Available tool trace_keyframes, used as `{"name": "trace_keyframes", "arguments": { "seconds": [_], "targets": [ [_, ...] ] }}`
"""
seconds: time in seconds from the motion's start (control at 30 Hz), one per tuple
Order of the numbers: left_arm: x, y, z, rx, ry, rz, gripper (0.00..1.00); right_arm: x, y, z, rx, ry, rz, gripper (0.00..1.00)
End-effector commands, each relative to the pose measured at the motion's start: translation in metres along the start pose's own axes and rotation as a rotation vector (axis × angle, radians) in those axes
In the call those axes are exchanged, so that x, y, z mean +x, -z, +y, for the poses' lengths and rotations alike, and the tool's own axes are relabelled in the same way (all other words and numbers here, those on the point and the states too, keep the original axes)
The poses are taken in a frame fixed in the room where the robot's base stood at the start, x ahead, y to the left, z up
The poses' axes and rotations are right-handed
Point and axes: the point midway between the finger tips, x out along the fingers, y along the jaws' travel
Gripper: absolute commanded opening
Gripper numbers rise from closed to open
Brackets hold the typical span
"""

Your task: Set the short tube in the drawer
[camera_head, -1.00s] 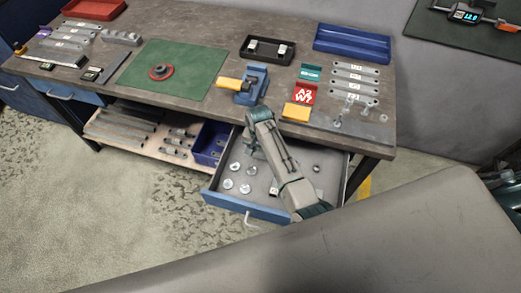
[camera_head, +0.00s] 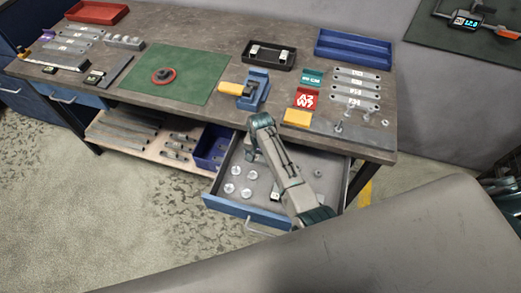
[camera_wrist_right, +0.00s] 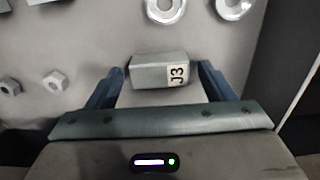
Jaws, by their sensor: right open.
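The short tube (camera_wrist_right: 158,72) is a grey square-sided piece with a white J3 label. It lies on the floor of the open blue drawer (camera_head: 240,207), and its labelled end shows small in the head view (camera_head: 275,197), beside my right arm. My right gripper (camera_wrist_right: 160,78) is open, its dark blue fingers on either side of the tube with a gap at each end. In the head view that gripper is largely hidden behind my own arm. My left gripper is in neither view.
Several metal rings (camera_head: 236,170) lie in the drawer's left part, and hex nuts (camera_wrist_right: 54,81) lie on its other side. The bench top (camera_head: 205,112) stands above the drawer, with a blue vise (camera_head: 254,90) near its front edge. A blue bin (camera_head: 211,147) is on the shelf left of the drawer.

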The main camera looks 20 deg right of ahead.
Motion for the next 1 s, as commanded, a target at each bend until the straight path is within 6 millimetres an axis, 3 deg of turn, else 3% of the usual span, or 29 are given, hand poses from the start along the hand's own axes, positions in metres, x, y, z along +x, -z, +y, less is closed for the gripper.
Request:
{"name": "trace_keyframes", "arguments": {
  "seconds": [0.17, 0.4, 0.6, 1.0],
  "targets": [
    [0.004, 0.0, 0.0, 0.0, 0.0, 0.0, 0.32, -0.026, 0.0, -0.001, 0.001, 0.004, 0.004, 0.76],
    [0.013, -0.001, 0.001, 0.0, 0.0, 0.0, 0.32, -0.078, 0.001, -0.001, 0.0, 0.004, 0.004, 0.76],
    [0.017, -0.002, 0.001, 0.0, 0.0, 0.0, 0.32, -0.107, 0.0, -0.001, 0.0, 0.002, 0.002, 0.76],
    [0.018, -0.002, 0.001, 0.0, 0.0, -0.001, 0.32, -0.118, 0.0, 0.0, 0.0, 0.0, 0.0, 0.76]
  ]
}}
